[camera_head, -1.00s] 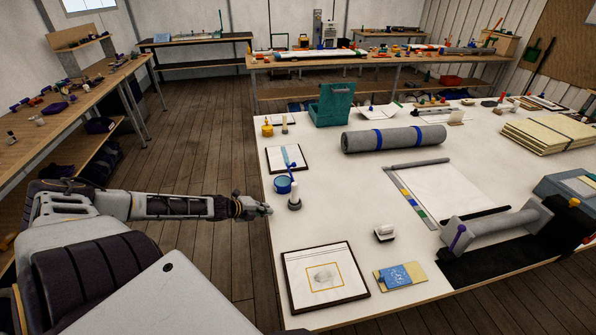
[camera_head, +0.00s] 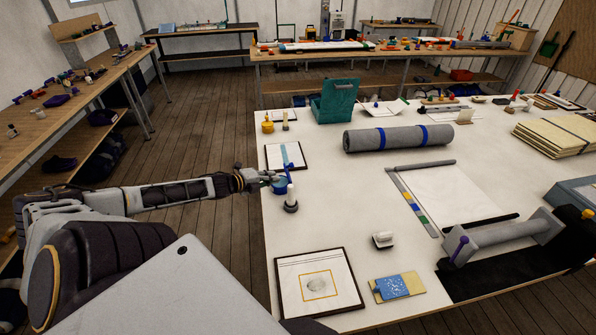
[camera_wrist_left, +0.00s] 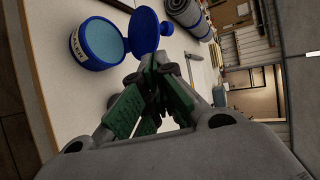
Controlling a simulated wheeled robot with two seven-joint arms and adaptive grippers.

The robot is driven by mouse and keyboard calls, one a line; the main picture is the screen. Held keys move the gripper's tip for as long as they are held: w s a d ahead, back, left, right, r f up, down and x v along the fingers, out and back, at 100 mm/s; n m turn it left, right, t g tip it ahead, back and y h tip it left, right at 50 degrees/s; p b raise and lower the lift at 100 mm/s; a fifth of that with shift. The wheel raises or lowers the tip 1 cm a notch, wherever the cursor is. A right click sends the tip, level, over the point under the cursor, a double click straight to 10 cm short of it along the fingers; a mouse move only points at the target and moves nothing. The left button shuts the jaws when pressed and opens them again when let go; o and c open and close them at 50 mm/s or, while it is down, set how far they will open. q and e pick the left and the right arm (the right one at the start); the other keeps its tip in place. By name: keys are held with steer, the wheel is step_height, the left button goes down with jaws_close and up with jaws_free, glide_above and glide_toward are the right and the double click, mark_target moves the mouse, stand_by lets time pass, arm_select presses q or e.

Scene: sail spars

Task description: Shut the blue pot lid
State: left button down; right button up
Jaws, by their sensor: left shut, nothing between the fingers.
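The blue pot (camera_head: 280,187) stands near the left edge of the white table. Its lid (camera_head: 289,168) is open, tipped up at the pot's far right side. In the left wrist view the round pot (camera_wrist_left: 97,42) shows a light blue inside and a white label, and the lid (camera_wrist_left: 144,32) stands beside it at the hinge. My left gripper (camera_head: 276,177) is at the pot and partly covers it. In the left wrist view its green-padded fingers (camera_wrist_left: 157,64) are shut and empty, just below the lid; I cannot tell whether they touch it. My right gripper is not in view.
A grey roll (camera_head: 385,138) lies to the right. The table in front of the pot is clear.

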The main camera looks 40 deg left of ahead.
arm_select(q)
steer(key=shift+w+d+r+m, duration=0.4)
steer(key=shift+w+d+r, duration=0.1)
steer(key=shift+d, duration=0.1)
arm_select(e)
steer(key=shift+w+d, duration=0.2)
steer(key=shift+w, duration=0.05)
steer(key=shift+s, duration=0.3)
arm_select(q)
steer(key=shift+w+f, duration=0.15)
steer(key=shift+w, duration=0.1)
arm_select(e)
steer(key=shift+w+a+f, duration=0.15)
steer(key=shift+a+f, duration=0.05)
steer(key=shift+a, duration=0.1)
arm_select(q)
steer(key=b+x, duration=0.3)
steer(key=x, duration=0.5)
steer(key=shift+w+d+b, duration=0.2)
steer(key=shift+b, duration=0.2)
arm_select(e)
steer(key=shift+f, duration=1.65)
arm_select(q)
steer(key=shift+w, duration=0.3)
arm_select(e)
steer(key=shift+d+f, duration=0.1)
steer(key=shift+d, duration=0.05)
